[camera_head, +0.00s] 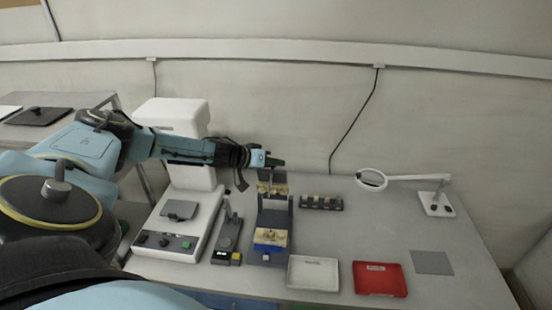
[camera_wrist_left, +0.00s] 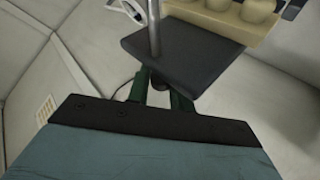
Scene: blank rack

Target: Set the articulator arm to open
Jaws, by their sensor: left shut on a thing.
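The articulator has a dark base (camera_head: 266,256) with a tan dental cast (camera_head: 270,237) on a blue block. Its upper arm (camera_head: 265,175) is swung up, standing roughly upright at the back of the base, with a tan upper cast (camera_head: 279,188) on it. In the left wrist view the arm is a dark plate (camera_wrist_left: 195,52) with a metal rod (camera_wrist_left: 153,28), and tan teeth (camera_wrist_left: 255,12) show at the upper right. My left gripper (camera_head: 272,161) is at the raised arm's top end. Its green fingers (camera_wrist_left: 160,95) are shut on the arm's edge, partly hidden by the plate.
A white machine (camera_head: 180,225) stands left of the articulator, with a small dark device (camera_head: 229,235) between them. The table's middle right is clear.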

